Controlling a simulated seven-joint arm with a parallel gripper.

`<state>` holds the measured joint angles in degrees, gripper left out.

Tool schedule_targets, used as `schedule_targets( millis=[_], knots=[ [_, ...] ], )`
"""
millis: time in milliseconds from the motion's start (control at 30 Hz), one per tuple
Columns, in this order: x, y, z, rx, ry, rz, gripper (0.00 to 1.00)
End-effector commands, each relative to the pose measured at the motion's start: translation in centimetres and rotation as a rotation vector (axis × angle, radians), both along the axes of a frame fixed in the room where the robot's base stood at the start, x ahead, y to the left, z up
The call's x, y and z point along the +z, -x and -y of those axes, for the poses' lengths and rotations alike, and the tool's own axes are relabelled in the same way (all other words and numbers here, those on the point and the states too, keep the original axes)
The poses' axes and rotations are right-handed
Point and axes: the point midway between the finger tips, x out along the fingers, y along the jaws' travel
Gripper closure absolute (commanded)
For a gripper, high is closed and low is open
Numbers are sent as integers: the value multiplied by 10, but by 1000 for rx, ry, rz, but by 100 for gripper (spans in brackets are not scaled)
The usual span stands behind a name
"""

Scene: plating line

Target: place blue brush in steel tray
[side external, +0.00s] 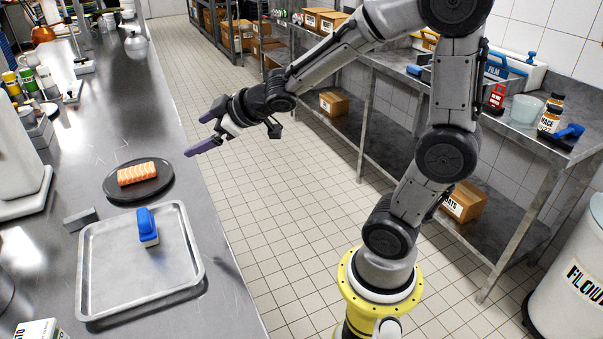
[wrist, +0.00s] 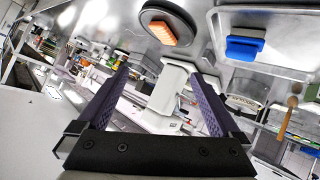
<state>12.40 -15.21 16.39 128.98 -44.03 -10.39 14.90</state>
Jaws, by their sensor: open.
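The blue brush (side external: 148,227) has a blue top and a pale lower part. It lies inside the steel tray (side external: 105,290), near the far edge of the tray floor. In the wrist view the brush (wrist: 243,48) and part of the tray (wrist: 275,68) show at the upper right. My gripper (side external: 195,135) is open and empty, with purple fingers. It is in the air over the aisle side of the counter, beyond the tray and apart from the brush. In the wrist view the fingers (wrist: 165,85) are spread with nothing between them.
A dark plate (side external: 160,190) with a salmon piece (side external: 138,173) sits just beyond the tray. A small grey block (side external: 80,219) lies beside the tray's far left corner. A white appliance (side external: 25,140) stands at the left. The aisle floor is clear.

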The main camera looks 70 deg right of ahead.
Motion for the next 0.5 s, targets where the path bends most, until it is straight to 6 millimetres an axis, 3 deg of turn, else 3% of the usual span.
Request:
schedule_targets(
  millis=[33, 167, 300, 400, 500],
  knots=[
    [12, 19, 3, -63, 4, -15, 0],
    [20, 79, 4, -211, -42, -117, 0],
    [13, 149, -14, -282, -145, -263, 0],
    [4, 191, -33, -282, -215, -362, 0],
    [-2, 221, -49, -263, -268, -437, 0]
  ],
)
